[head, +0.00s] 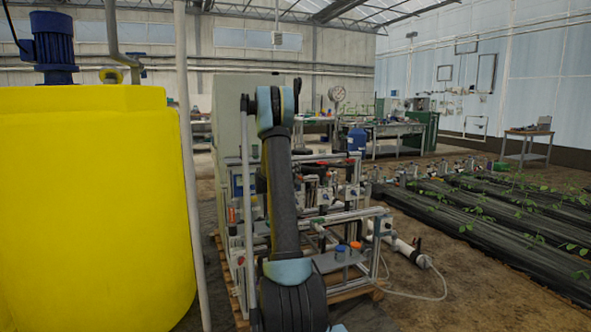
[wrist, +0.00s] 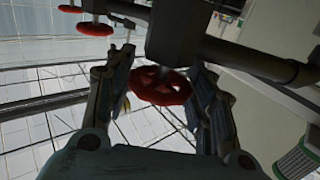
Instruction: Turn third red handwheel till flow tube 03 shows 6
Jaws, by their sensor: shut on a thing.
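In the wrist view a red handwheel (wrist: 161,88) sits between the two fingers of my gripper (wrist: 163,72), which is shut on it. The wheel hangs under a dark valve body that a dark pipe runs into. Two more red handwheels, a nearer one (wrist: 95,29) and a farther one (wrist: 70,9), show at the upper left, clear of the fingers. In the head view my arm covers part of the skid (head: 345,217), and my gripper and the held wheel cannot be made out. I cannot make out flow tube 03 or its reading in either view.
A large yellow tank (head: 90,205) with a blue motor (head: 52,45) stands close on the left, with a pale upright pipe (head: 190,150) beside it. A white pipe (head: 412,252) and hose lie right of the skid. Dark plant beds (head: 480,220) lie farther right.

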